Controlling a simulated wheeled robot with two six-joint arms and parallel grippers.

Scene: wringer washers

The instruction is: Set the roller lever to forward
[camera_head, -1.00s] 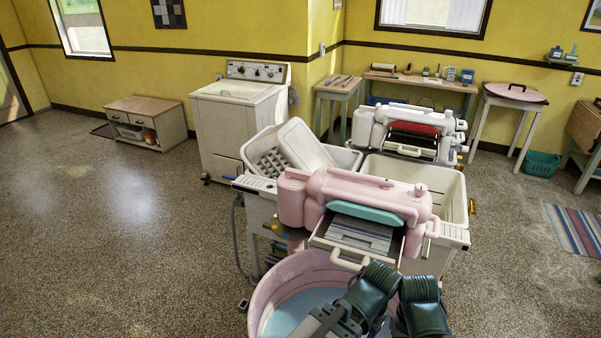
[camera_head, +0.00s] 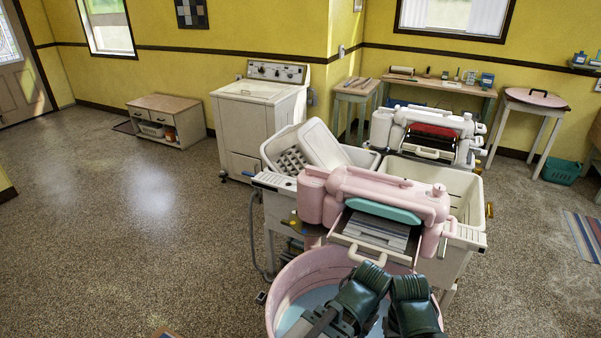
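A pink wringer head (camera_head: 385,190) sits on top of a pink round washer tub (camera_head: 291,291) in front of me. A small upright pink knob (camera_head: 438,189) stands on its right end. I cannot tell which part is the roller lever or how it is set. A teal bar (camera_head: 383,211) runs along the wringer's front, above a grey board (camera_head: 378,230) and a white handle (camera_head: 366,254). My two dark green arm parts show over the tub at the bottom. No gripper fingertips show.
Pale rinse tubs (camera_head: 470,190) stand behind the pink wringer, with a white basket (camera_head: 290,150) at their left. A white wringer (camera_head: 437,128) stands behind them. A white washer (camera_head: 258,120) stands by the wall. The floor (camera_head: 120,240) at left is clear.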

